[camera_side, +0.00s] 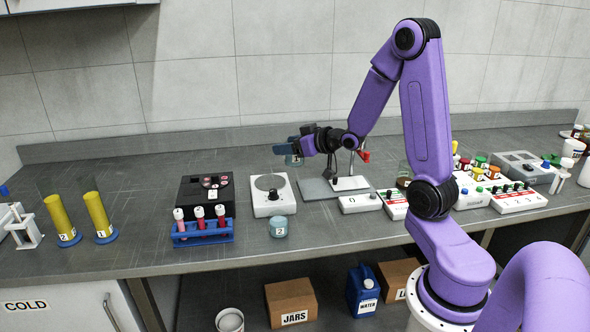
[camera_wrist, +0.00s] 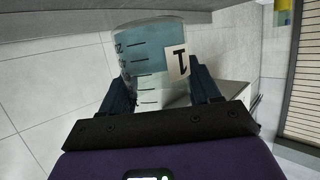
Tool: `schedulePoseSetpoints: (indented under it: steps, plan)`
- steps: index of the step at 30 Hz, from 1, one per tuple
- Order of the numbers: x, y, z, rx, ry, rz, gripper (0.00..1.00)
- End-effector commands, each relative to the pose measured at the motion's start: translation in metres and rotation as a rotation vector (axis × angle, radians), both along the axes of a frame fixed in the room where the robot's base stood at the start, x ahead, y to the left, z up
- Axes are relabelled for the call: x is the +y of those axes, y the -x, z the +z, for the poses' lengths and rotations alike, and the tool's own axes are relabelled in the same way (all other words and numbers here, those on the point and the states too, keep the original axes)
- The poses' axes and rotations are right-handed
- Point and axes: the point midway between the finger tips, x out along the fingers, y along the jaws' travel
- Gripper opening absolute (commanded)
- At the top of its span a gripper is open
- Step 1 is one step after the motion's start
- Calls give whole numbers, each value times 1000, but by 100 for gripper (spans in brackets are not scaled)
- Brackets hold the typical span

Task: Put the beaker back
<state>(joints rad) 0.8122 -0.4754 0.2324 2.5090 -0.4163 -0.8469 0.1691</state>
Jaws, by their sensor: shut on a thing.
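My gripper (camera_side: 292,147) is shut on a clear beaker (camera_side: 293,160) and holds it in the air above the bench, behind the white mixer and left of the retort stand. In the wrist view the beaker (camera_wrist: 146,62) sits between the two dark fingers of my gripper (camera_wrist: 162,88). It has black graduation marks, a white label reading 1 and a bluish tint at one end. A second beaker (camera_side: 278,228), labelled 2, stands at the bench's front with bluish contents. The white mixer (camera_side: 270,190) has a round grey plate with nothing on it.
A black device (camera_side: 207,188) and a blue rack (camera_side: 203,233) of red-filled tubes stand left of the mixer. A stand's grey base (camera_side: 320,190) and white control boxes (camera_side: 360,203) lie to its right. Yellow cylinders (camera_side: 98,215) stand far left. Bench between cylinders and rack is clear.

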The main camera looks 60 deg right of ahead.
Motion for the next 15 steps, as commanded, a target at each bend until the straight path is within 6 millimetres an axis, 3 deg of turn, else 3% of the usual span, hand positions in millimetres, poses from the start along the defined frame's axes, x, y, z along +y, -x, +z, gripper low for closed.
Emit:
schedulePoseSetpoints:
  steps: [15]
  plan:
    - [23,-5,4,0,0,-204,22]
